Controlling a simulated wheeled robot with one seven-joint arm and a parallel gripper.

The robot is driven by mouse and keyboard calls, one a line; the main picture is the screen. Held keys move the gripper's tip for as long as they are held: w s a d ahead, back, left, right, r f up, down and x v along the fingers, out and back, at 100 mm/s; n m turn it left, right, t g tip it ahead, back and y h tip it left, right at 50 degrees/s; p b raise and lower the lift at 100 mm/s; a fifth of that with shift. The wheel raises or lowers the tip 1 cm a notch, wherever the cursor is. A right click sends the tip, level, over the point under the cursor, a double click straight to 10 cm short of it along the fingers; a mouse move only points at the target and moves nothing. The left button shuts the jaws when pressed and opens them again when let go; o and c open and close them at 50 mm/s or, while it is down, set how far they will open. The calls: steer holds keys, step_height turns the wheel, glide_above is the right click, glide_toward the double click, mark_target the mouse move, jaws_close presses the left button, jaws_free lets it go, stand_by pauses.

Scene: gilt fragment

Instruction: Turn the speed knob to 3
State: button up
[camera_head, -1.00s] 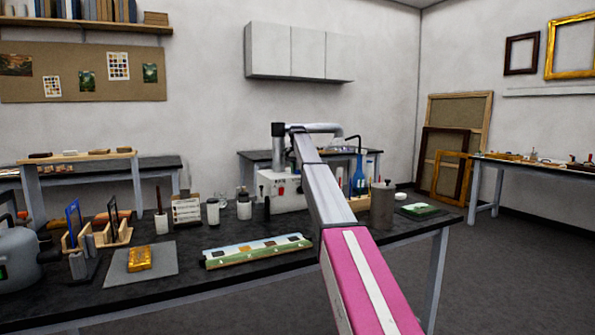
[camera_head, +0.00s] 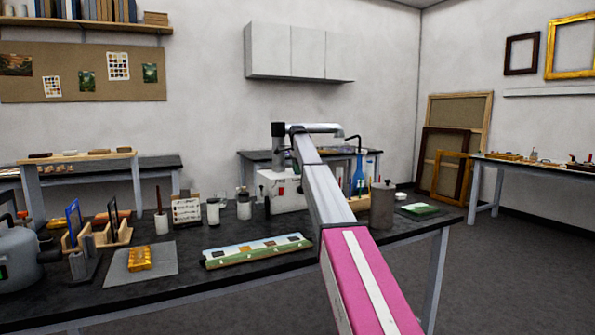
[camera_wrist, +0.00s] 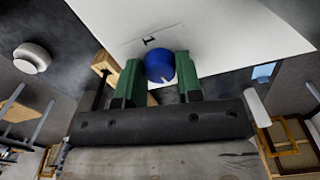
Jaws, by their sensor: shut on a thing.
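In the wrist view, the blue round speed knob (camera_wrist: 159,66) sits on a white panel (camera_wrist: 215,35). My gripper (camera_wrist: 158,80) has its two green fingers on either side of the knob and is shut on it. A dark mark like a numeral 1 shows on the panel just beyond the knob. A small pale line shows at the knob's near lower edge; I cannot read which number it points to. In the head view, a white box-shaped device (camera_head: 283,190) stands on the bench behind my arm. The knob and my fingertips are hidden there.
The dark bench (camera_head: 225,275) holds a painted strip (camera_head: 257,251), a grey mat (camera_head: 115,268) with a gilt piece, and several bottles. A grey metal canister (camera_head: 382,206) and a green block (camera_head: 419,209) stand right of my arm. The bench front is mostly clear.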

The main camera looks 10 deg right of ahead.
steer(key=shift+m, duration=1.1)
steer(key=o, duration=0.9)
steer(key=shift+o, duration=0.2)
steer(key=shift+r, duration=0.1)
step_height(320, 180, up, 11)
steer(key=shift+f, duration=0.2)
